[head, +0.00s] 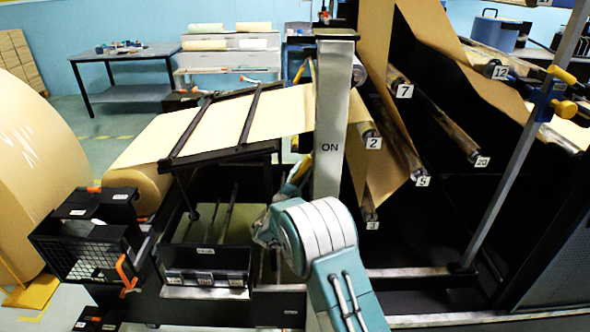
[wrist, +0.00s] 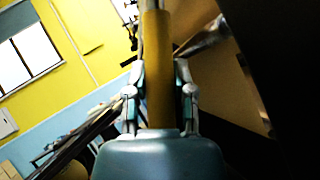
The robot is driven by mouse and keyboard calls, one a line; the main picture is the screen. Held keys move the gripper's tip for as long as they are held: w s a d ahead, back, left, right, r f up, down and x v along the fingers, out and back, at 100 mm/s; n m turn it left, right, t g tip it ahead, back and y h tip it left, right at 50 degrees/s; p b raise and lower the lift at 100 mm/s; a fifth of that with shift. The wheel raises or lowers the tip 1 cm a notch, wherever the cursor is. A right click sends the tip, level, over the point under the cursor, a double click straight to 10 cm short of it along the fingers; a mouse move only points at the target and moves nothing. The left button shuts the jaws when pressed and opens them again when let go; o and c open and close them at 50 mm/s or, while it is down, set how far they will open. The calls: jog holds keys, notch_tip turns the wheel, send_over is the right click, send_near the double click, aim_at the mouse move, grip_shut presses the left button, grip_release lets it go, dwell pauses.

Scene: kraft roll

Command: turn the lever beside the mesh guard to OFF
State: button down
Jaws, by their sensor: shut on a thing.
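A pale upright post (head: 330,120) with an ON label stands in the middle of the head view. A yellow lever handle (wrist: 158,60) runs up the middle of the wrist view, between the two fingers of my gripper (wrist: 161,95). My gripper is shut on it, with a finger at each side. In the head view my gripper (head: 292,186) is partly hidden behind the post, and most of the lever is hidden too. No OFF label can be read. A black mesh guard (head: 90,262) with orange handles is at the lower left.
A large kraft roll (head: 35,170) stands at the far left. Numbered rollers (head: 450,127) and hanging brown paper (head: 385,140) are right of the post. A slanted grey bar (head: 512,180) crosses the right side. A dark table (head: 125,75) stands at the back left.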

jog(key=shift+d+n, duration=0.4)
jog(key=shift+n, duration=0.1)
jog(key=shift+t, duration=0.4)
jog(key=shift+c, duration=2.2)
grip_release()
jog(key=shift+d, duration=0.1)
jog(key=shift+f, duration=0.1)
jog(key=shift+s+a+f, duration=0.25)
jog(key=shift+a, duration=0.15)
jog(key=v, duration=1.1)
jog(key=shift+s, duration=0.2)
jog(key=shift+d, duration=0.1)
